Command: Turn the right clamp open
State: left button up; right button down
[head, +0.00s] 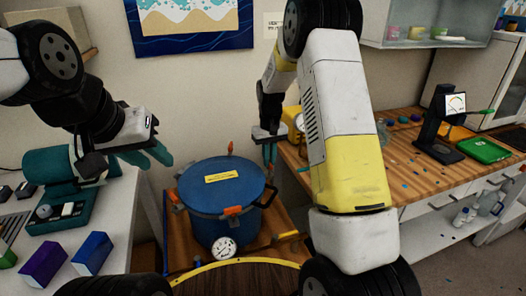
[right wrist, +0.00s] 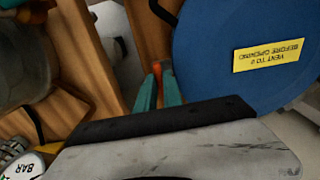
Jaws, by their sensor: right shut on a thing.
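The blue pot (head: 222,205) stands with its lid on, a yellow label on top and a gauge (head: 224,248) on its front. Orange clamp handles show at its back (head: 231,148) and front (head: 233,211). My right gripper (head: 270,155) points down at the pot's right rim. In the right wrist view its teal fingers (right wrist: 160,88) are shut on the orange handle of the right clamp (right wrist: 154,92), beside the blue lid (right wrist: 250,45). The fingers hide most of that clamp. My left gripper (head: 148,155) hangs empty, fingers apart, left of the pot.
A wooden workbench (head: 400,170) stands at the right with a dark gauge stand (head: 438,135) and a green tray (head: 485,150). The left bench holds a teal device (head: 62,205) and purple and blue boxes (head: 92,253). A round wooden top (head: 235,280) lies in front of the pot.

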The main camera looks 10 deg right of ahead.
dwell(0.4)
jog(key=c, duration=1.5)
grip_release()
notch_tip(320, 180, up, 7)
jog(key=shift+w+f, duration=0.1)
jog(key=shift+r, duration=0.5)
